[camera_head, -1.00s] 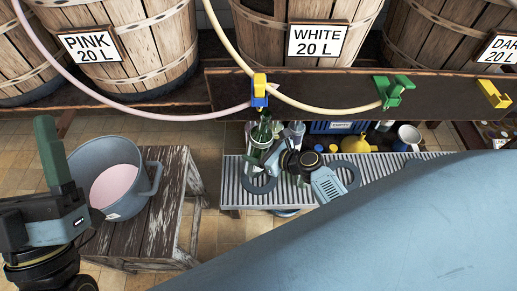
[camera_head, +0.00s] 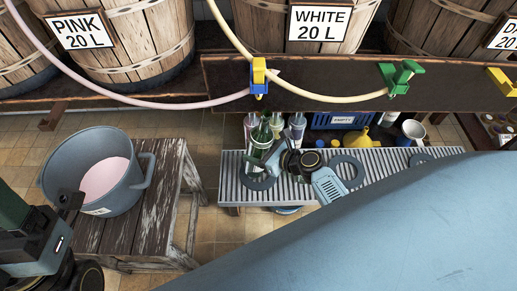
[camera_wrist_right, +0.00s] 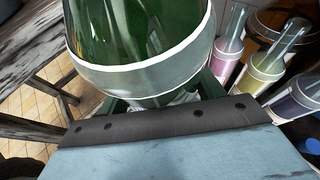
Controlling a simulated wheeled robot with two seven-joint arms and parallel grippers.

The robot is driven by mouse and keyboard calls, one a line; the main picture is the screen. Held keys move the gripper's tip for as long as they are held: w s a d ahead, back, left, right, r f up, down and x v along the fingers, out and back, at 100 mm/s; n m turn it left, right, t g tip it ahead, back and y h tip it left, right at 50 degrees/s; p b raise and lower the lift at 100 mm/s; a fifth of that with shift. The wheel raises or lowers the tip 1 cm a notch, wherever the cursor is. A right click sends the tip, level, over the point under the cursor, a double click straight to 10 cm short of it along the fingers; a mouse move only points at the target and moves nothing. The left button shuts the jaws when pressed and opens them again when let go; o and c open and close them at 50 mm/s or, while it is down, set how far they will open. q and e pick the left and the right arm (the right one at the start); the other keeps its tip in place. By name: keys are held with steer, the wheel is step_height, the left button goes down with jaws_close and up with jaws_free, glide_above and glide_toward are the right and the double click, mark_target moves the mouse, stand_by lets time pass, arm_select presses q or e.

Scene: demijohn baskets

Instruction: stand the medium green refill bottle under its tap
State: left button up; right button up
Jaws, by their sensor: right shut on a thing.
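A green glass bottle (camera_head: 262,134) with a pale band is upright over the left part of the ridged grey rack (camera_head: 233,190). It fills the top of the right wrist view (camera_wrist_right: 135,30). My right gripper (camera_head: 272,160) is shut on it from the right. The bottle's mouth is below the blue-and-yellow tap (camera_head: 258,77), with a gap between. A dark ring (camera_head: 258,183) lies on the rack at the bottle's foot; I cannot tell whether the base touches it. A green tap (camera_head: 400,78) is farther right. My left gripper (camera_head: 68,205) is at the lower left, its jaws unclear.
Other slim bottles (camera_head: 298,124) stand behind the green one. A yellow funnel (camera_head: 358,138), white mug (camera_head: 412,131) and blue crate (camera_head: 335,120) are behind the rack. A bucket of pink liquid (camera_head: 125,145) stands on a wooden stool (camera_head: 165,165). More rings (camera_head: 350,165) lie on the rack.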

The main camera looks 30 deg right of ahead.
steer(key=shift+d, duration=0.1)
stand_by(0.6)
steer(key=shift+s+d+r, duration=0.1)
steer(key=shift+s+d, duration=0.35)
steer(key=shift+d, duration=0.05)
steer(key=shift+f, duration=1.2)
stand_by(0.4)
steer(key=o, duration=1.7)
steer(key=shift+o, duration=1.3)
steer(key=shift+f, duration=0.1)
steer(key=shift+s, duration=0.1)
